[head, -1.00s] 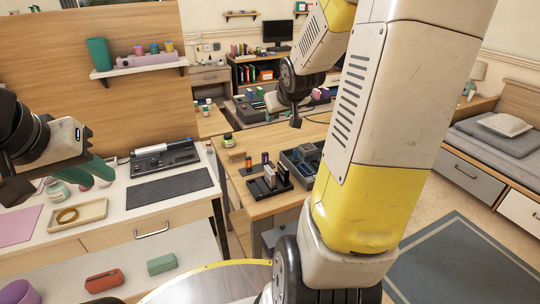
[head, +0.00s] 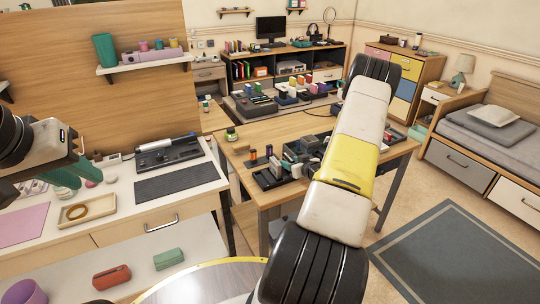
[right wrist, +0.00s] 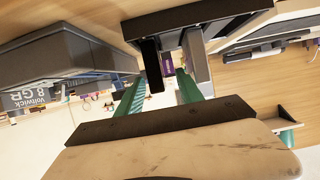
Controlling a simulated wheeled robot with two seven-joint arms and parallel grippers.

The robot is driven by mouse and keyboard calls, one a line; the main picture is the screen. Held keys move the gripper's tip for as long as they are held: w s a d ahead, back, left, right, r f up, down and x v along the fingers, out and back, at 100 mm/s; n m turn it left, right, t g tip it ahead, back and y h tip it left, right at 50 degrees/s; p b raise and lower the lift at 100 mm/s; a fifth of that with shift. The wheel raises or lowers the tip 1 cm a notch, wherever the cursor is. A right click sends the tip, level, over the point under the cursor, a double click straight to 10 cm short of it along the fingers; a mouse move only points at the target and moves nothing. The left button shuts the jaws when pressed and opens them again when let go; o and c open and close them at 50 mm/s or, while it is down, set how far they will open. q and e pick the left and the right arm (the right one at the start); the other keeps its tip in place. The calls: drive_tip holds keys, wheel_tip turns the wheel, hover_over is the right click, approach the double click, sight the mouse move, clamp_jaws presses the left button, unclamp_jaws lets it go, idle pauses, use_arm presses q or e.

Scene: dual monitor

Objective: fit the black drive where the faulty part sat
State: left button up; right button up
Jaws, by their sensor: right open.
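My right gripper (right wrist: 160,84) is open, with its green fingers apart in the right wrist view. A black upright drive (right wrist: 150,62) stands at the dark tray (right wrist: 190,22), in front of the gap and nearer the left finger. A grey upright piece (right wrist: 196,60) stands beside it, past the right finger. Neither looks gripped. A grey box with an 8 GB label (right wrist: 45,75) is at the left of that view; its inside is not visible. My left gripper (head: 72,172) hangs over the white desk.
The wooden table (head: 240,160) carries the tray, small cylinders and a jar (head: 231,134). The white desk (head: 110,225) holds a dark mat (head: 177,182) and a wooden tray (head: 88,209). A rug (head: 450,255) lies on open floor at right.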

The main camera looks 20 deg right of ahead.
sight(285, 159)
drive_tip(key=x, duration=0.6)
drive_tip(key=shift+d+f, duration=0.15)
drive_tip(key=shift+d, duration=0.1)
clamp_jaws()
